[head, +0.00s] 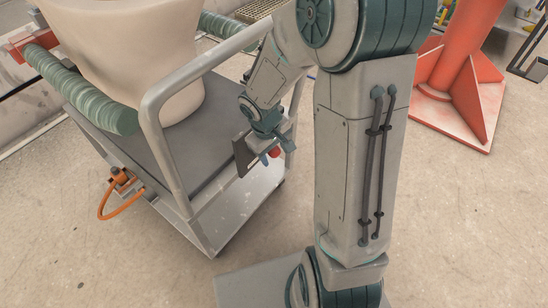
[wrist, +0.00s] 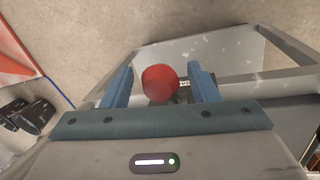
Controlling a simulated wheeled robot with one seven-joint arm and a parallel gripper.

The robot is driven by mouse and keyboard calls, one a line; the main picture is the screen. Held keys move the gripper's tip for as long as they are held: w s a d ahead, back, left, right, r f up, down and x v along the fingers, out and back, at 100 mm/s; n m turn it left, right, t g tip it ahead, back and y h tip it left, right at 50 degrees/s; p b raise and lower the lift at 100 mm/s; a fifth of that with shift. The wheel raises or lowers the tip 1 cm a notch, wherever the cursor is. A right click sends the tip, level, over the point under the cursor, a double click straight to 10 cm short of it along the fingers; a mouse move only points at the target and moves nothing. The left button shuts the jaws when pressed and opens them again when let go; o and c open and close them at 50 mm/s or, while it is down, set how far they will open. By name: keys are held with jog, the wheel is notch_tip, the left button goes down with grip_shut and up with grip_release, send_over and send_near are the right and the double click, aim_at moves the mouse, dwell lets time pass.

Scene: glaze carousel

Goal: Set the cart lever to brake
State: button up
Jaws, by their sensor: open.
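The cart lever's red ball knob (head: 275,152) shows beside a dark plate (head: 241,155) at the near side of the grey cart (head: 226,214). In the wrist view the red knob (wrist: 160,82) sits between the two blue fingers of my gripper (wrist: 161,72). The fingers are open, with a visible gap on each side of the knob. In the head view my gripper (head: 276,143) is at the lever, partly hiding it. The lever's shaft is hidden behind the knob. A small marking (wrist: 184,85) beside the knob is too small to read, so the lever's setting is unclear.
A large cream vessel (head: 135,45) stands on the cart, with green ribbed rollers (head: 80,88) beside it. The cart's tubular handle (head: 160,140) rises close to my arm. An orange hose (head: 117,205) hangs at the left. An orange stand (head: 455,85) is at the right.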

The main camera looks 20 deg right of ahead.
jog(key=shift+w+d+f, duration=0.1)
jog(key=shift+d+f, duration=0.1)
jog(key=shift+f, duration=0.95)
jog(key=shift+c, duration=0.2)
grip_shut()
jog(key=shift+a+b, duration=0.1)
jog(key=shift+b, duration=0.25)
